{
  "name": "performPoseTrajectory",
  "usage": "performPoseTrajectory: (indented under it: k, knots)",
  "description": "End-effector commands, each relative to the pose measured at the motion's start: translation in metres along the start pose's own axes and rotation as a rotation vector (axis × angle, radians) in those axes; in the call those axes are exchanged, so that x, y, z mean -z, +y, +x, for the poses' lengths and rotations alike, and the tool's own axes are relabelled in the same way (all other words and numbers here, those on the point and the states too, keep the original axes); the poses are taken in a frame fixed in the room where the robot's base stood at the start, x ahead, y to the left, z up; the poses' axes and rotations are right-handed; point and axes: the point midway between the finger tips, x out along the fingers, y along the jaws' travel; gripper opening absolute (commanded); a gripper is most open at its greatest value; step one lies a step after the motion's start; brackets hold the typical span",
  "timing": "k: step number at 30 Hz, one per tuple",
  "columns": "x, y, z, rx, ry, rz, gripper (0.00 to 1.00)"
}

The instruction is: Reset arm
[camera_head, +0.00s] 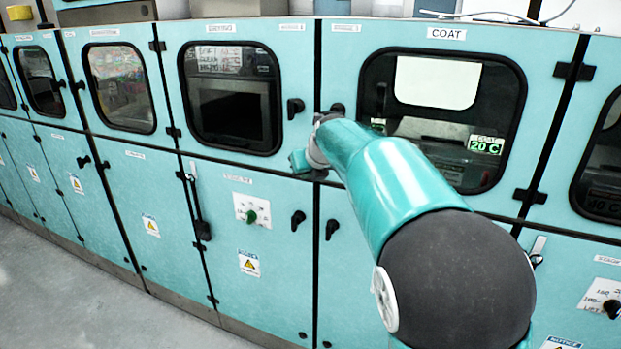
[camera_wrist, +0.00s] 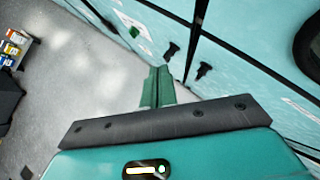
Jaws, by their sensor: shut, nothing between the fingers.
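My arm reaches out from the lower right of the head view toward the teal cabinets. My gripper (camera_head: 300,162) shows only in part beyond the wrist, in front of the seam between the middle module and the COAT module. In the wrist view my gripper (camera_wrist: 158,87) shows as two green fingers side by side, pressed together with nothing between them. The fingers point over the grey floor beside the lower cabinet doors. They appear apart from the cabinet fronts. The COAT window (camera_head: 440,80) is closed, and part of that module is hidden behind my arm.
A row of teal modules with dark windows (camera_head: 232,98) and black latches (camera_head: 297,220) curves across the view. A green knob (camera_head: 251,216) sits on a white plate. Grey floor (camera_head: 60,290) is open at lower left. Small coloured containers (camera_wrist: 14,42) stand at the wrist view's left.

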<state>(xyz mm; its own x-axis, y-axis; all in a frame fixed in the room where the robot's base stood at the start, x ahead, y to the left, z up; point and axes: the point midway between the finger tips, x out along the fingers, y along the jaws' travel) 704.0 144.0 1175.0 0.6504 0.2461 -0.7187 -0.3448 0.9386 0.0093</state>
Motion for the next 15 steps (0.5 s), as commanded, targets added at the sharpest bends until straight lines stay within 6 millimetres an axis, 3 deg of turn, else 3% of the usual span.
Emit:
performPoseTrajectory:
  k: [5,8,15]
  knots:
    - [0.004,0.001,-0.016,0.0,0.004,-0.054,0.0]
    - [0.018,-0.005,-0.038,-0.003,0.016,-0.189,0.0]
    - [0.077,-0.017,-0.11,-0.026,0.066,-0.735,0.0]
